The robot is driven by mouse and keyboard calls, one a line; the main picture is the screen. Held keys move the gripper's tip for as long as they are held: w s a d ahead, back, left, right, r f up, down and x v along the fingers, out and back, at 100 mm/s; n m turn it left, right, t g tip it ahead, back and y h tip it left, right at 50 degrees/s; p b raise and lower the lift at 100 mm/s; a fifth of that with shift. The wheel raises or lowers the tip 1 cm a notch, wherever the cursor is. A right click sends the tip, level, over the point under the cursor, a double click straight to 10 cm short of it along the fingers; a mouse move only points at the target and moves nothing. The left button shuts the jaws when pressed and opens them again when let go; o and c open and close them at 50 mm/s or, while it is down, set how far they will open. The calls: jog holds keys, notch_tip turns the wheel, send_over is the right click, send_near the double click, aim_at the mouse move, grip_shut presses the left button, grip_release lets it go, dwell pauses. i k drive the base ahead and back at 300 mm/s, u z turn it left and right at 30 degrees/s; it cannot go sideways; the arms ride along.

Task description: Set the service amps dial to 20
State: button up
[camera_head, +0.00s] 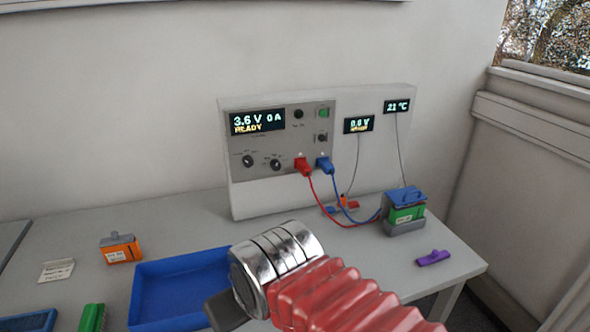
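The cycler panel (291,185) stands upright at the back of the table. Two black dials sit low on its left half: a left dial (248,161) and a right dial (275,165). Their labels and pointer settings are too small to read, so I cannot tell which one is the service amps dial. The main display (257,121) above them reads 3.6 V, 0 A, READY. My arm reaches in from the lower right, in front of and below the panel. A dark part of my gripper (226,310) shows over the blue tray, apart from the dials. Its fingertips are not clearly seen.
A red plug (303,167) and a blue plug (325,164) sit right of the dials, with cables to a green battery (407,214) in a grey holder. A blue tray (175,268), an orange battery (120,248) and a purple piece (433,258) lie on the table.

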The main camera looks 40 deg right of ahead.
aim_at(275, 164)
jog(key=z, duration=0.65)
jog(key=k, duration=0.95)
jog(key=u, duration=1)
jog(key=i, duration=1)
jog(key=u, duration=0.05)
